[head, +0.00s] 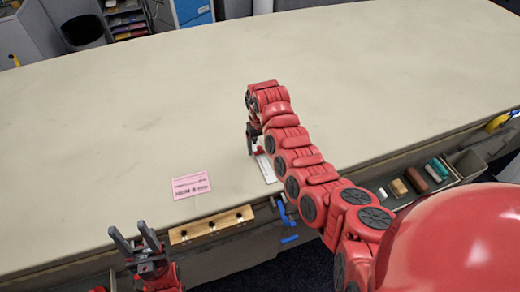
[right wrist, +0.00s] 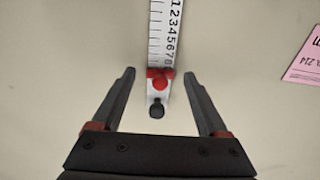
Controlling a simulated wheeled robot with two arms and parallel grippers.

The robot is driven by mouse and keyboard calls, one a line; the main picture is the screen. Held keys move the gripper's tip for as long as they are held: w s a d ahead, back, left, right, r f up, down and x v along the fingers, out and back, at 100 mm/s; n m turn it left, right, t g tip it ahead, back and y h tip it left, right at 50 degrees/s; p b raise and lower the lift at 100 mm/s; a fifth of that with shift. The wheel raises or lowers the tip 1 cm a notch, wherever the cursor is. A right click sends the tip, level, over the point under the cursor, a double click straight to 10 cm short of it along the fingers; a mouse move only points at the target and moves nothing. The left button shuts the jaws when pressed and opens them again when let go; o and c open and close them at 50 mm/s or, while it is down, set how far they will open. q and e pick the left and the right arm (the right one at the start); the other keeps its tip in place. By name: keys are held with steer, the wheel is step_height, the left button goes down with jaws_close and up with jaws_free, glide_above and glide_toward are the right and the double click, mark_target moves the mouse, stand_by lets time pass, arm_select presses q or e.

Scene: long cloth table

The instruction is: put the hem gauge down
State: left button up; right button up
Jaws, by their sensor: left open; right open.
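The hem gauge (right wrist: 164,35) lies on the cloth table, a white ruler strip with black numbers, a red slider and a dark round end. In the right wrist view it sits ahead of and between my open right fingers (right wrist: 158,100), which do not touch it. In the head view the gauge (head: 266,170) shows partly beside my right gripper (head: 251,140), whose arm covers some of it. My left gripper (head: 136,242) is open and empty at the table's front edge, lower left.
A pink printed card (head: 191,186) lies left of the gauge. A wooden strip with dark dots (head: 211,225) is at the front edge. A tray (head: 452,182) with several coloured blocks hangs at the front right. The table's middle and back are clear.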

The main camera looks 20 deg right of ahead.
mark_target(260, 148)
step_height(260, 148, up, 5)
steer(key=shift+f+b, duration=0.1)
steer(key=shift+b, duration=0.75)
step_height(260, 148, up, 6)
steer(key=shift+f+p, duration=0.1)
steer(key=shift+p, duration=0.65)
